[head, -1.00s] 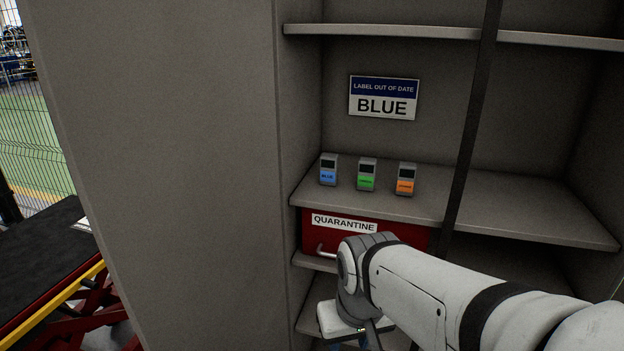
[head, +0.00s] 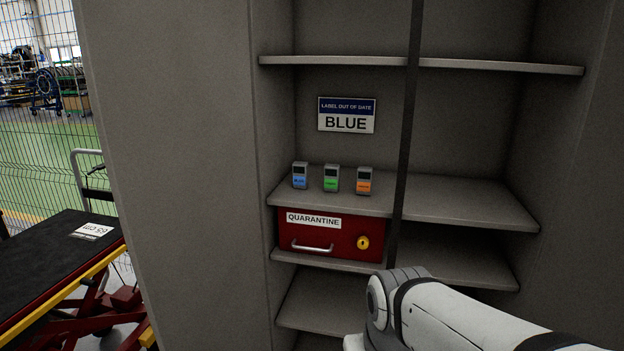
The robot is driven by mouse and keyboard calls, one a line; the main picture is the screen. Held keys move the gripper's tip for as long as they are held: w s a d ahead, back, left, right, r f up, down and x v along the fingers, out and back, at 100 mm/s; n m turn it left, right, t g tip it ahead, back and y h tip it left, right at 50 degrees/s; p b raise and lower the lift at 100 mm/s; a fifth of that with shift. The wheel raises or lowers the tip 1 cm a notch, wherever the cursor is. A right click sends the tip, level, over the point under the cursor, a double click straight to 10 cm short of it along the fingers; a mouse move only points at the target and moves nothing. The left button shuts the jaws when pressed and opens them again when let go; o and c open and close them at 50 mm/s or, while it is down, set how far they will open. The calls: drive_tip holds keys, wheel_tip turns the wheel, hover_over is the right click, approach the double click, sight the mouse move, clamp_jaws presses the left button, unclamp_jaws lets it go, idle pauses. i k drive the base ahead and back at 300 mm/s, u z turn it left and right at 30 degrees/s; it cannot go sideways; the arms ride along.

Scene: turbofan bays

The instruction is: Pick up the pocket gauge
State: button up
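Three small grey pocket gauges with dark screens stand in a row on a cabinet shelf (head: 450,203). The left one has a blue label (head: 300,176), the middle one a green label (head: 332,178), the right one an orange label (head: 364,181). A sign (head: 347,115) on the back wall above them reads "LABEL OUT OF DATE" and "BLUE". My arm reaches in from the lower right, below and to the right of the gauges. My gripper is below the picture's edge and does not show.
A red drawer (head: 330,236) marked "QUARANTINE", with a handle and a yellow lock, sits under the gauges. A dark vertical post (head: 404,150) runs before the shelves, right of the gauges. A lift table (head: 60,255) stands at the left. The shelf's right part is bare.

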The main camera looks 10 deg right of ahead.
sight(332, 172)
drive_tip(key=i, duration=1)
drive_tip(key=z, duration=0.1)
